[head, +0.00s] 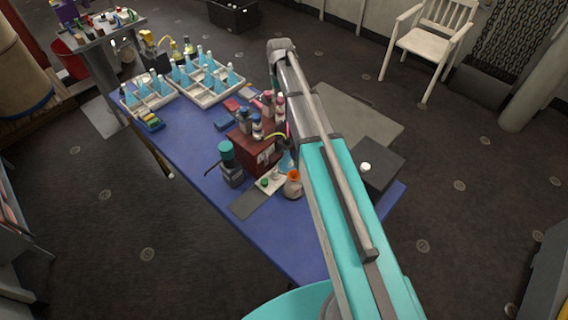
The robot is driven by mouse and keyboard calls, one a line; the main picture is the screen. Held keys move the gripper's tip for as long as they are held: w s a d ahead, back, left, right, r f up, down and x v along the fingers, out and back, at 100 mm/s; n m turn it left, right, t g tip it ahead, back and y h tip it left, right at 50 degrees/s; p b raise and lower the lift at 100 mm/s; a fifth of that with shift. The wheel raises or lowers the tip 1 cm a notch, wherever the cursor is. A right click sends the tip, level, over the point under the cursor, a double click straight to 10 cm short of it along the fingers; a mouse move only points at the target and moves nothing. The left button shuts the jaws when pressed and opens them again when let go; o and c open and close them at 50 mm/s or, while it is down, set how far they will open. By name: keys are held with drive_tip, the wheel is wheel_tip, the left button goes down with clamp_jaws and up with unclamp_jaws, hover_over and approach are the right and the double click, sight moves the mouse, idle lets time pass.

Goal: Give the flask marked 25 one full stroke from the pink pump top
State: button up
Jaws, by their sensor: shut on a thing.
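Several pump bottles stand in and behind a dark red box (250,155) on the blue table. Pink-topped bottles (267,98) are at the back of this group, close to my arm; which one is a pump is too small to tell. Several pale-blue conical flasks (208,80) stand in white divided trays at the far end. Another pale-blue flask (286,162) shows partly between the red box and my arm. No flask number is readable. My arm crosses the table's right side, and my gripper is hidden behind it.
The blue table (200,168) has clear surface at the left and front. A round vessel with an orange mouth (293,188) and a teal-capped bottle (230,165) stand near the red box. A dark box (378,165) is right of my arm. A white chair (432,42) stands behind.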

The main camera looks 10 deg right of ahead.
drive_tip(key=shift+r+p, duration=1.05)
idle(0.5)
drive_tip(key=shift+f+b, duration=1)
drive_tip(key=shift+f, duration=0.05)
idle(0.7)
drive_tip(key=o, duration=0.8)
drive_tip(key=shift+o, duration=0.2)
drive_tip(key=shift+r, duration=0.1)
drive_tip(key=shift+r+p, duration=3.45)
drive_tip(key=shift+p, duration=0.1)
